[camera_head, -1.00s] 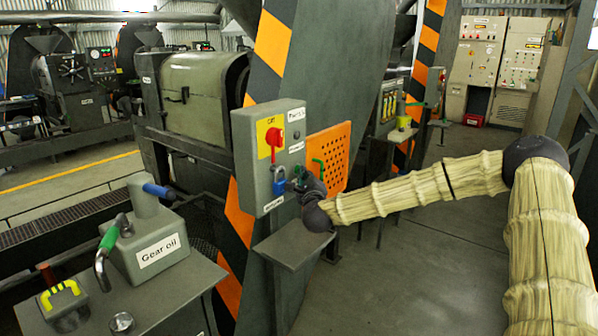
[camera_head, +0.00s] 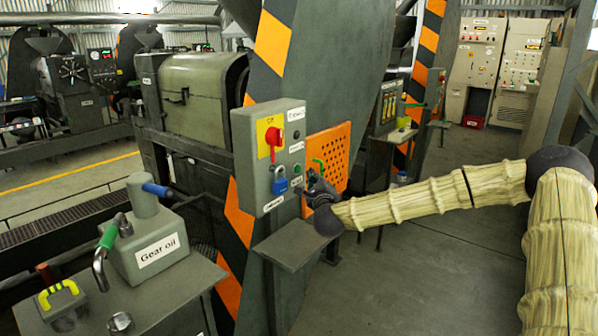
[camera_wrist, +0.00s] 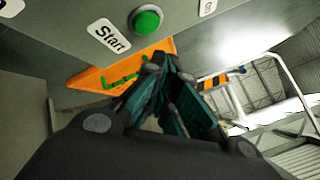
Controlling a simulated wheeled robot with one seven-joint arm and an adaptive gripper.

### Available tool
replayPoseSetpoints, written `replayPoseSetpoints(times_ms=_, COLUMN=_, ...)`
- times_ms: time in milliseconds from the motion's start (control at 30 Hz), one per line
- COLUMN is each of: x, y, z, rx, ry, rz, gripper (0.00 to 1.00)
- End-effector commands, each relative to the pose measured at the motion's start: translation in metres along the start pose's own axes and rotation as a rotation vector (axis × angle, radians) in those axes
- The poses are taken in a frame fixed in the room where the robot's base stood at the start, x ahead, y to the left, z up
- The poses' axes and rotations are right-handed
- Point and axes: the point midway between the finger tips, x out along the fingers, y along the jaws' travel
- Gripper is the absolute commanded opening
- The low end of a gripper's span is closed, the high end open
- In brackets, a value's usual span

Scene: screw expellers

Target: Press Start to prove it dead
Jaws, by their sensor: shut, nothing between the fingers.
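The grey control box (camera_head: 268,155) stands on the striped column, with a red rotary switch (camera_head: 272,141) on a yellow plate. A blue padlock (camera_head: 279,187) hangs below the switch. In the wrist view the green Start button (camera_wrist: 146,20) sits at the top, beside its "Start" label (camera_wrist: 109,35). My gripper (camera_head: 312,180) is just right of the box's lower front, apart from it. In the wrist view my gripper (camera_wrist: 168,68) is shut and empty, its fingertips below the button and not touching it.
An orange perforated guard (camera_head: 329,155) is behind my gripper. A small grey shelf (camera_head: 285,250) is below the box. Floor is clear at right.

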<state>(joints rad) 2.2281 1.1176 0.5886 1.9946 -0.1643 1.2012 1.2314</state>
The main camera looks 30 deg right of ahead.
Motion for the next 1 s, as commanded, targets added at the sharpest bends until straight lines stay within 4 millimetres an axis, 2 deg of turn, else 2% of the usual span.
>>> replayPoseSetpoints(times_ms=500, x=-0.025, y=-0.018, z=-0.018, rx=0.0, ry=0.0, rz=0.0, gripper=0.0)
replayPoseSetpoints(times_ms=1000, x=-0.025, y=-0.018, z=-0.018, rx=-0.001, ry=0.0, rz=0.0, gripper=0.0)
